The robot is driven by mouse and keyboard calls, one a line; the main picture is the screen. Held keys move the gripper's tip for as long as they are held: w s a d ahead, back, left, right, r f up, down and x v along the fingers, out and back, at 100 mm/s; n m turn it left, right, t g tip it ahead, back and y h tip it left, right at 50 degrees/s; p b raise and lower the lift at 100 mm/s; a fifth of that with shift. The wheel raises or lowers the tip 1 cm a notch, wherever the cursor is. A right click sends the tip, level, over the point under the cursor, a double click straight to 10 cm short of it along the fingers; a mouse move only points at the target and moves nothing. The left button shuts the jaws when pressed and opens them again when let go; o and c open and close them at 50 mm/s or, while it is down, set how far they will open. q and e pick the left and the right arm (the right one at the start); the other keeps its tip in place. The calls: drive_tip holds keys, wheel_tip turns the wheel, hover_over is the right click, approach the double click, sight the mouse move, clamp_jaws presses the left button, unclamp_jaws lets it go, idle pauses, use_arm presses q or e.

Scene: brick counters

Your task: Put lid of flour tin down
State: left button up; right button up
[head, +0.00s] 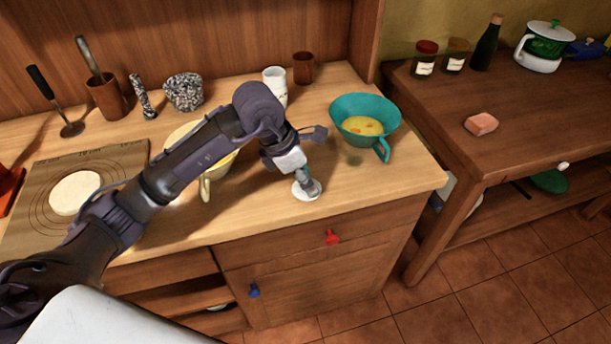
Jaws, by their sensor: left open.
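A small round white disc, which looks like the flour tin's lid (305,195), lies on the wooden counter near its front edge. My left gripper (315,158) is just above it with its fingers spread apart. One finger points right and the other reaches down over the disc, hiding part of it. I cannot tell whether that finger touches it. A white cylindrical container (275,80), perhaps the flour tin, stands upright at the back, partly hidden by my left arm. My right gripper is not in view.
A teal bowl (348,105) with yellow contents stands right of the gripper. A cream bowl (222,172) is partly behind my arm. A brown cup (303,67) and a dark textured pot (184,92) stand at the back. A dough board (28,205) lies left.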

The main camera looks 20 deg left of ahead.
use_arm(q)
drive_tip(key=shift+r, duration=0.3)
drive_tip(key=shift+a+r, duration=0.2)
drive_tip(key=shift+r, duration=0.1)
drive_tip(key=v, duration=1.1)
drive_tip(key=shift+s+b, duration=0.2)
drive_tip(key=shift+b, duration=0.2)
